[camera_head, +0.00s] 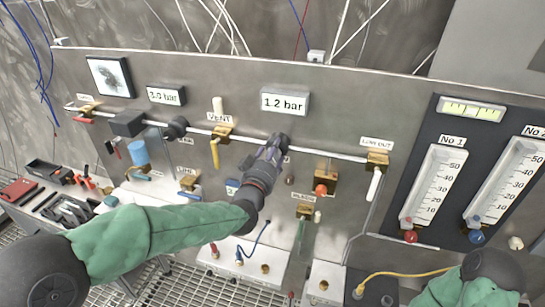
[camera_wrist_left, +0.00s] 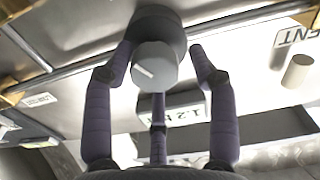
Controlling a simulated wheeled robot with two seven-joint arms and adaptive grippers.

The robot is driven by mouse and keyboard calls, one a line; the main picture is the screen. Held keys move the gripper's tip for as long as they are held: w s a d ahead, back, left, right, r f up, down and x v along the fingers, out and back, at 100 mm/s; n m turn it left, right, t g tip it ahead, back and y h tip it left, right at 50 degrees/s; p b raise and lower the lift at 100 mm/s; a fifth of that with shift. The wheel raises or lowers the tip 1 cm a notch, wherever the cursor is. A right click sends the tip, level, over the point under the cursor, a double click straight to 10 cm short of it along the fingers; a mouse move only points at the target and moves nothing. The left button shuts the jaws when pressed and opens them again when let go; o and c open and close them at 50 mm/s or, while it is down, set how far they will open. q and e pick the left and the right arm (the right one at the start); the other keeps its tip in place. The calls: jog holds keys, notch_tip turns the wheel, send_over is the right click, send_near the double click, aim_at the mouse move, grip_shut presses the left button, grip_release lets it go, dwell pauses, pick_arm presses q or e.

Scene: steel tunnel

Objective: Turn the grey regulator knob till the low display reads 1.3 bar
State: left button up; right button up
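The low display (camera_head: 285,102) reads 1.2 bar on the steel panel. It also shows upside down and partly hidden in the left wrist view (camera_wrist_left: 185,108). The grey regulator knob (camera_wrist_left: 154,66), with a white pointer line, sits in front of a dark round body (camera_wrist_left: 157,25). My left gripper (camera_head: 279,146) is at the regulator below the display and hides most of it in the head view. In the left wrist view its three fingers (camera_wrist_left: 160,78) stand spread around the knob, with gaps at both sides. Contact by the lower finger cannot be told. My right gripper is out of view.
Another display (camera_head: 165,96) reads 3.0 bar. Flow tubes (camera_head: 436,185) stand farther right. A tool tray (camera_head: 70,207) lies far left.

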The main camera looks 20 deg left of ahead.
pick_arm(q)
jog(key=shift+s+f, duration=0.1)
jog(key=shift+f, duration=0.15)
jog(key=s, duration=1.2)
jog(key=shift+a, duration=0.15)
jog(key=w+n+p, duration=0.1)
jog(key=w+p, duration=1)
jog(key=shift+w+d+f+n, duration=0.15)
jog(key=shift+d+n, duration=0.05)
jog(key=shift+n, duration=0.1)
dwell(0.5)
